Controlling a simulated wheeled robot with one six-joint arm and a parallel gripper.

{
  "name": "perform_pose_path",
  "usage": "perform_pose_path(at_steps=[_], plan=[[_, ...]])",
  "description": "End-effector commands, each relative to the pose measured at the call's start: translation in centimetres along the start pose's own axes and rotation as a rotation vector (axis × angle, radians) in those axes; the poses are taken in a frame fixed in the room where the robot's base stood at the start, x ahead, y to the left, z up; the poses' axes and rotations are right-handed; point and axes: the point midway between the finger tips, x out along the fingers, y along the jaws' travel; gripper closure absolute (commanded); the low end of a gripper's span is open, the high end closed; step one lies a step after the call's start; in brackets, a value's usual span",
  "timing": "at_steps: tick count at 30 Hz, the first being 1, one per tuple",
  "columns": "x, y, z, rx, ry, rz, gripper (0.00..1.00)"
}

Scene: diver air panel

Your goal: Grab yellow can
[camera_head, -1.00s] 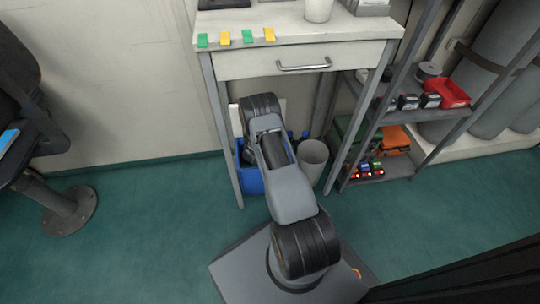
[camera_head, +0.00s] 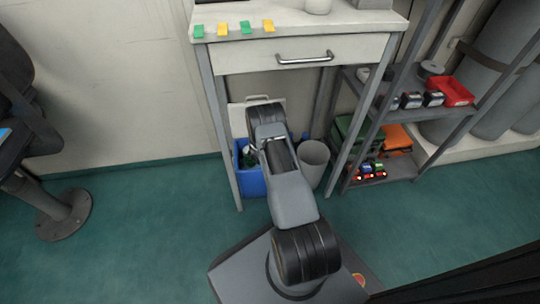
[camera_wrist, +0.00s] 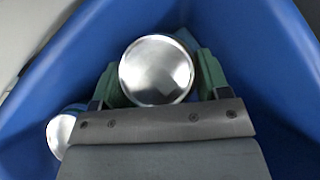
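In the wrist view, a can with a shiny silver top (camera_wrist: 157,70) sits between the fingers of my gripper (camera_wrist: 155,88). A finger shows close against each side of it, and the gripper appears shut on it. The can's side is hidden, so its colour cannot be told. A second silver-topped can (camera_wrist: 62,133) is at the lower left, partly covered by my gripper. Both are within the walls of a blue bin (camera_wrist: 265,45).
A grey waste bin (camera_head: 313,163) stands just right of the blue bin. The bench drawer (camera_head: 300,57) is above, with bench legs on both sides. A shelf rack with a red tray (camera_head: 450,91) is at right. The floor at left is clear up to the chair (camera_head: 60,210).

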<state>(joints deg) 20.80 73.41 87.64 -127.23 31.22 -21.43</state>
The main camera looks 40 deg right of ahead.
Motion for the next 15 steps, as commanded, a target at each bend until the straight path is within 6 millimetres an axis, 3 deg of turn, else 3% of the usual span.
perform_pose_path(at_steps=[10,15], plan=[[-0.03,0.01,-0.01,0.000,0.000,0.000,0.65],[-0.06,0.05,0.09,0.000,-0.002,0.001,0.67]])
